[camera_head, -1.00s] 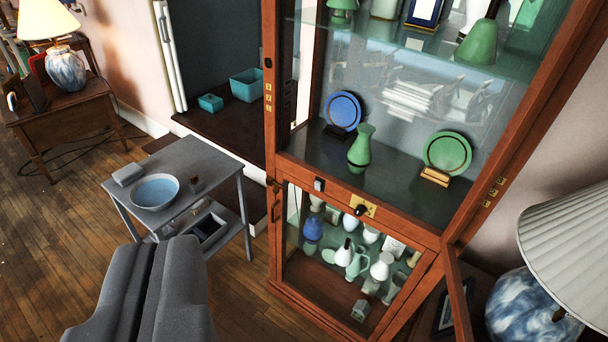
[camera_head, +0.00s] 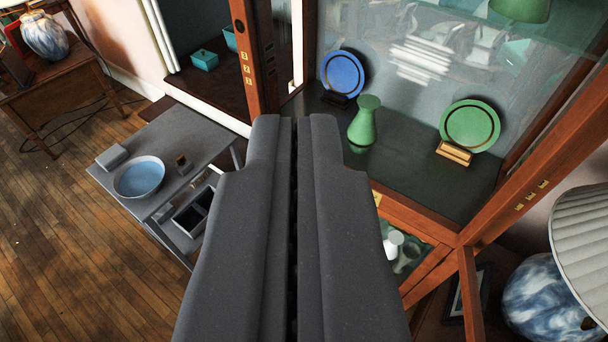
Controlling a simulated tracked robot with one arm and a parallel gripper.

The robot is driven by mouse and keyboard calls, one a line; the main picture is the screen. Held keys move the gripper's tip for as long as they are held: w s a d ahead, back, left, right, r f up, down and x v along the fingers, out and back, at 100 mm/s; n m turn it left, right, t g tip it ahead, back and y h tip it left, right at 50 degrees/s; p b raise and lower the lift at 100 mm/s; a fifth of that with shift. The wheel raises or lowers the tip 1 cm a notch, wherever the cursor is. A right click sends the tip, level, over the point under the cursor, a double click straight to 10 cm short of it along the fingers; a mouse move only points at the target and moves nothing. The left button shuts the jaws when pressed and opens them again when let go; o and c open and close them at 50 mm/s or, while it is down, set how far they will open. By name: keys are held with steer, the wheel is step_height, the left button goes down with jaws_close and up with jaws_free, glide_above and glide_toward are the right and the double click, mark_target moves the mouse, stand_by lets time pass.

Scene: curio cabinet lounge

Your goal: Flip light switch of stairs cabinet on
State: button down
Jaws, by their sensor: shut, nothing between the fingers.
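The wooden glass-fronted cabinet (camera_head: 405,208) stands at centre and right, with its lower edge rail crossing behind my gripper. My gripper (camera_head: 295,120) is shut and empty, pointing up the middle of the view in front of the cabinet's left side. Its tips overlap the cabinet's dark shelf floor in the picture; I cannot tell whether they touch anything. Only a sliver of the brass plate (camera_head: 376,198) on the rail shows beside the right finger. Its dark knob and the small grey switch-like piece left of it are hidden behind my gripper.
A blue plate (camera_head: 342,75), a green vase (camera_head: 365,122) and a green plate (camera_head: 470,127) stand inside the cabinet. A grey side table (camera_head: 190,140) with a blue bowl (camera_head: 139,177) is at left. A blue-white lamp (camera_head: 545,300) stands right. Wooden floor lies open at lower left.

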steer(key=w+a+f+m+t+y+b, duration=0.1)
steer(key=w+a+f+m, duration=0.25)
steer(key=w, duration=0.35)
steer(key=w+a+f+m+t+y+b, duration=0.1)
steer(key=w+a+f+m+b, duration=0.1)
steer(key=w+f, duration=0.35)
steer(key=w+a+f+m+t+y+b, duration=0.1)
steer(key=w+a+f+m, duration=0.15)
steer(key=w, duration=0.65)
steer(key=w+a+f+m+t+h+b, duration=0.1)
steer(key=w+f+m+h, duration=0.25)
steer(key=f, duration=0.45)
steer(key=w+a+f+m+h+b, duration=0.1)
steer(key=w+f+m+h+b, duration=0.1)
steer(key=w+f+m, duration=0.45)
steer(key=s+d+f+m+g+h+b, duration=0.1)
steer(key=f+m+h, duration=0.1)
steer(key=f, duration=0.7)
steer(key=s+d+f+m+g+h+b, duration=0.1)
steer(key=f+h, duration=0.3)
steer(key=f, duration=0.5)
steer(key=s+d+f+m+h+b, duration=0.1)
steer(key=s+f+m+h, duration=0.2)
steer(key=f, duration=0.6)
steer(key=shift+m+g, duration=0.4)
steer(key=shift+m, duration=0.2)
steer(key=shift+f+h, duration=0.1)
steer(key=shift+h, duration=0.15)
